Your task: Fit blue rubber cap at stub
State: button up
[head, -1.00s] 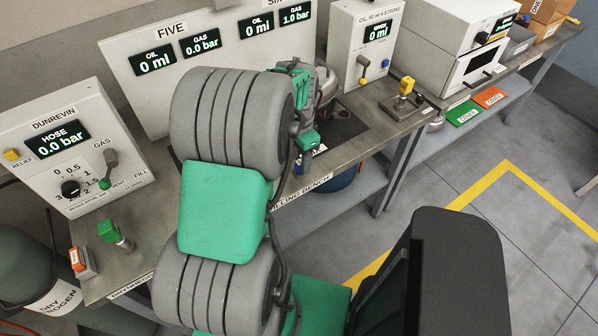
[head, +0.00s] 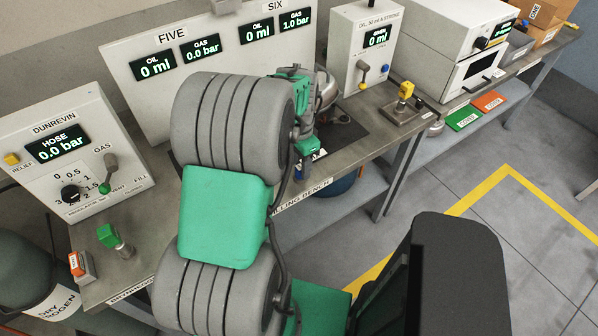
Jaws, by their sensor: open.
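My gripper (head: 307,147) is only partly visible past my own grey and green arm links, low over the filling bench (head: 385,130). It is open, but its fingertips are hard to make out. A silver rounded compressor body (head: 326,88) stands just behind it, mostly covered by my arm. A small blue spot (head: 299,172) shows just below the gripper at the bench edge; I cannot tell whether it is the rubber cap. The stub cannot be made out from here.
The hose panel (head: 60,150) stands at the left. The FIVE and SIX display board (head: 150,95) is behind my arm. The oil unit (head: 345,45) and a yellow-topped stand (head: 405,103) are to the right.

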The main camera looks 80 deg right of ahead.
aim_at(299, 167)
jog(key=shift+c, duration=0.6)
grip_shut()
dwell(0.8)
jog(key=shift+r+p, duration=2.1)
jog(key=shift+r, duration=0.9)
jog(key=shift+w, duration=0.1)
